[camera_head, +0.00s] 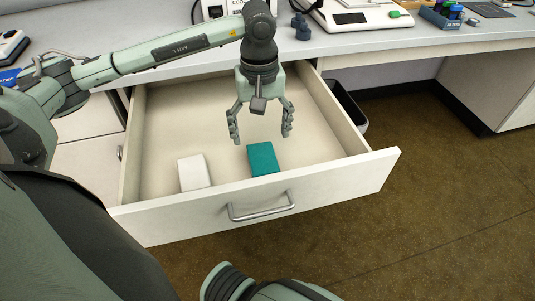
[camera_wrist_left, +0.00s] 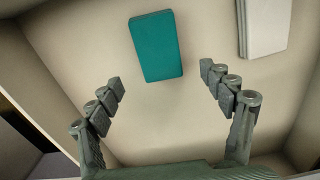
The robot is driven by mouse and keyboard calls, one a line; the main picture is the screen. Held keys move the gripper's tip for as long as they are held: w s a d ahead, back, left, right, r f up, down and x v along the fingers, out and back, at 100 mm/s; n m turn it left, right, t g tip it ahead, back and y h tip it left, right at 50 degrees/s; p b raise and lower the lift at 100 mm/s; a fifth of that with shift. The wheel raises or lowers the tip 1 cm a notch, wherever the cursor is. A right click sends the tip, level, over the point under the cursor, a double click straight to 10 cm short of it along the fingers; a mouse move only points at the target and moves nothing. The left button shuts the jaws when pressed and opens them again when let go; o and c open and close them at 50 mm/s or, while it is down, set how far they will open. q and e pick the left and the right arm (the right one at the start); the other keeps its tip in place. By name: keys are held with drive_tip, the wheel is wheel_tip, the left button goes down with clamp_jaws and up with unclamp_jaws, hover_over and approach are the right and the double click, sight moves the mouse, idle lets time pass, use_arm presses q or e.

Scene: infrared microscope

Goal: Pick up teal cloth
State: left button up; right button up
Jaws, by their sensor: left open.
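The teal cloth (camera_head: 263,159) is a folded block lying on the floor of the open drawer, near its front wall. It also shows in the left wrist view (camera_wrist_left: 157,47), beyond the fingertips. My left gripper (camera_head: 260,136) is open and empty, pointing down over the drawer, a little behind and above the cloth and apart from it. Its two fingers also show in the left wrist view (camera_wrist_left: 163,80), spread wide. Part of my right arm shows at the bottom of the head view; its fingertips cannot be made out.
A white folded block (camera_head: 194,172) lies left of the cloth in the drawer. The drawer's front wall (camera_head: 330,190) with its handle and its side walls surround the space. The worktop (camera_head: 340,40) with instruments is behind. A dark bin (camera_head: 348,104) stands right of the drawer.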

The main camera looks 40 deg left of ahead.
sight(262, 151)
use_arm(q)
wheel_tip(262, 151, down, 5)
drive_tip(key=shift+w+a+f, duration=0.1)
drive_tip(key=shift+f, duration=0.1)
drive_tip(key=shift+c, duration=0.3)
drive_tip(key=c, duration=1)
